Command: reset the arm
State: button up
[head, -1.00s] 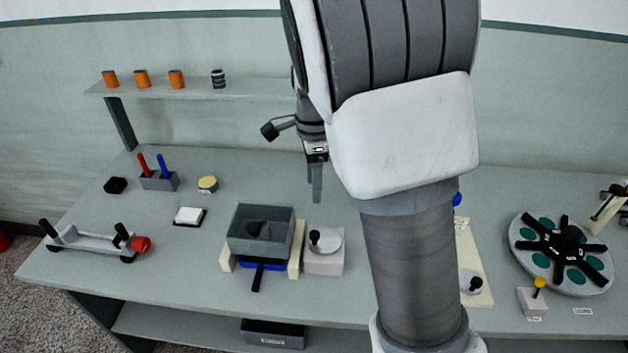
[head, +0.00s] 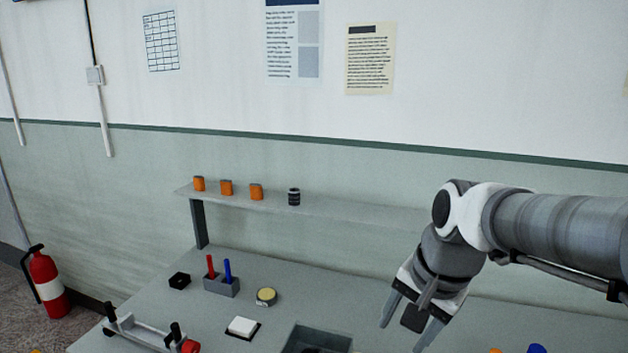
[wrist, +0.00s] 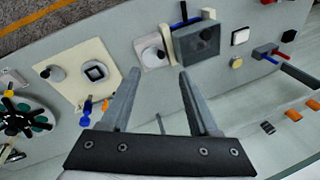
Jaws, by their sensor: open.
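My gripper (head: 408,325) hangs at the right of the head view, above the workbench, with its two fingers spread and nothing between them. In the wrist view my gripper (wrist: 158,75) also shows open and empty, its fingers apart over the bench. My arm reaches in from the right edge of the head view. The fingers look clear of the bench and of the things on it.
A shelf (head: 345,207) with orange spools and a dark striped one stands at the back. A grey bin (head: 318,338), a pen block (head: 221,286), a yellow-topped disc (head: 266,296) and a white pad (head: 242,327) sit on the bench. A dark wheel (wrist: 20,118) shows in the wrist view.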

jog(key=s+r+n+t+h, duration=0.1)
jog(key=s+n+t, duration=0.1)
jog(key=s+n, duration=0.6)
jog(key=shift+s+d+r+t, duration=0.3)
jog(key=shift+s+d+t, duration=0.1)
jog(key=shift+s, duration=0.45)
